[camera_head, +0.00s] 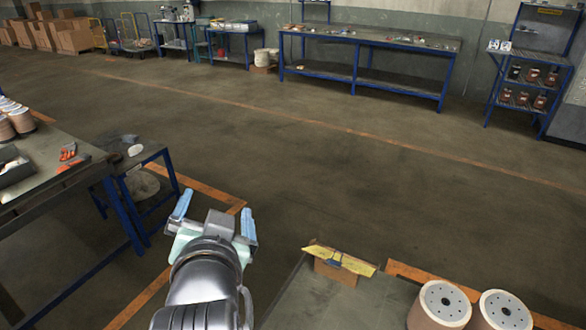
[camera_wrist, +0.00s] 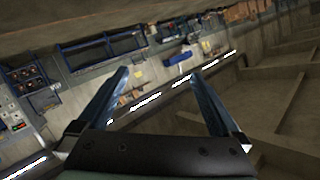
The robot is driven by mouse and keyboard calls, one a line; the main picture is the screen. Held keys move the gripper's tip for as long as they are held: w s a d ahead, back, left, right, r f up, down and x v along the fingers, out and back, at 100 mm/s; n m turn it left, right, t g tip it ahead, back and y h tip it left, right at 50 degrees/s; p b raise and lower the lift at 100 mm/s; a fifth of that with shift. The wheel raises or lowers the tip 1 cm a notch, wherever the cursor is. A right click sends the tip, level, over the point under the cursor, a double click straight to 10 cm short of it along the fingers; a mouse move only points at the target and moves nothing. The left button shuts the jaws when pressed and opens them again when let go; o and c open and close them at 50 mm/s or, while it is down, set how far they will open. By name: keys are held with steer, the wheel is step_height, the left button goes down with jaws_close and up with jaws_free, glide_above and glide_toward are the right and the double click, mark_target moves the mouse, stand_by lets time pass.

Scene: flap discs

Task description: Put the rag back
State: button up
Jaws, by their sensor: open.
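I cannot pick out the rag with certainty. A small grey, crumpled-looking patch (camera_head: 129,140) lies on the small blue-framed stand at the left in the head view, too small to tell what it is. My gripper (camera_head: 215,212) is open, its two bluish fingers spread apart, raised over the floor to the right of that stand. The wrist view also shows my gripper (camera_wrist: 161,74) with nothing between the fingers.
A workbench (camera_head: 85,185) with orange-handled tools (camera_head: 68,153) stands at left, beside the small stand (camera_head: 160,157). At lower right, a small carton (camera_head: 336,273) with yellow on top sits near large pale rolls (camera_head: 445,302). A long blue bench (camera_head: 370,73) stands behind. The middle floor is clear.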

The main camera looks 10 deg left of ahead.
steer(key=d+r+t+h, duration=0.1)
steer(key=d+r+t, duration=0.25)
steer(key=r, duration=0.55)
steer(key=d+r+t, duration=0.3)
steer(key=d+r, duration=0.1)
steer(key=r, duration=0.4)
steer(key=s+d+r+t+h, duration=0.1)
steer(key=s+d+r+t, duration=0.1)
steer(key=r, duration=0.3)
steer(key=s+d+r+n+t+h, duration=0.1)
steer(key=s+d+r+t, duration=0.1)
steer(key=s+r, duration=0.3)
steer(key=s+d+r+n+t+h, duration=0.1)
steer(key=s+d+r+t, duration=0.2)
steer(key=r, duration=0.4)
steer(key=shift+s+d+r+h, duration=0.2)
steer(key=shift+s+d+h, duration=0.1)
steer(key=shift+s+d, duration=0.3)
steer(key=shift+w, duration=0.15)
step_height(320, 180, down, 6)
steer(key=b, duration=0.5)
steer(key=shift+b, duration=0.4)
